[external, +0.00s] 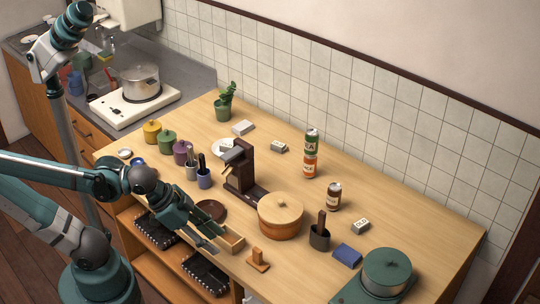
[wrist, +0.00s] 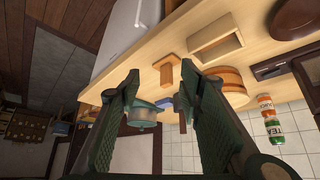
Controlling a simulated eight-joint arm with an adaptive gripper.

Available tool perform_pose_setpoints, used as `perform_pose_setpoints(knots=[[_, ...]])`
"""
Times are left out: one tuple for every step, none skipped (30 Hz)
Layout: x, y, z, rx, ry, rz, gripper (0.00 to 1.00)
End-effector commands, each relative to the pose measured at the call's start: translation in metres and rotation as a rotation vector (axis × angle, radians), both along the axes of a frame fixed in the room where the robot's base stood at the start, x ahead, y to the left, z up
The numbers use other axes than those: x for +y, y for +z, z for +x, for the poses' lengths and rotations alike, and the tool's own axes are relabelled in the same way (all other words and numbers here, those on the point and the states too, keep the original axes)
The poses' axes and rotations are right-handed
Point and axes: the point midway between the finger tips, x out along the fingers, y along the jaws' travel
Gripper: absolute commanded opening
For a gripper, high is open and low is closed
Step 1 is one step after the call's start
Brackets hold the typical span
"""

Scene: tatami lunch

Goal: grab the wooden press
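The wooden press (external: 258,260) is a small orange-brown block with an upright handle. It stands near the table's front edge, in front of the round wooden tub.
An open wooden box (external: 232,243) is close beside my gripper. The wooden tub (external: 281,222), a dark cup (external: 319,239), a blue block (external: 347,254) and a green pot (external: 387,270) stand nearby. A dark round lid (external: 211,210) lies behind my gripper.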

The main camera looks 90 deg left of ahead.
Motion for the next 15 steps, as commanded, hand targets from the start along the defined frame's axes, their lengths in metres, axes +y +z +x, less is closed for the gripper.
perform_pose_setpoints(knots=[[0.0000, 0.0000, 0.0000, 0.000, 0.000, 0.000, 0.37], [0.0000, 0.0000, 0.0000, 0.000, 0.000, 0.000, 0.37], [0.0000, 0.0000, 0.0000, 0.000, 0.000, 0.000, 0.37], [0.0000, 0.0000, 0.0000, 0.000, 0.000, 0.000, 0.37], [0.0000, 0.0000, 0.0000, 0.000, 0.000, 0.000, 0.37], [0.0001, 0.0001, 0.0001, 0.000, 0.000, 0.000, 0.37], [0.0001, 0.0003, 0.0002, 0.000, 0.001, -0.001, 0.37], [0.0001, 0.0004, 0.0004, 0.001, 0.002, -0.001, 0.37], [0.0001, 0.0009, 0.0009, 0.002, 0.002, -0.002, 0.37], [0.0002, 0.0013, 0.0013, 0.004, 0.004, -0.003, 0.37], [0.0002, 0.0019, 0.0018, 0.006, 0.007, -0.005, 0.37], [0.0003, 0.0028, 0.0028, 0.009, 0.010, -0.007, 0.37], [0.0004, 0.0035, 0.0038, 0.012, 0.014, -0.008, 0.37], [0.0004, 0.0045, 0.0050, 0.015, 0.017, -0.011, 0.37], [0.0006, 0.0057, 0.0069, 0.021, 0.022, -0.014, 0.37]])
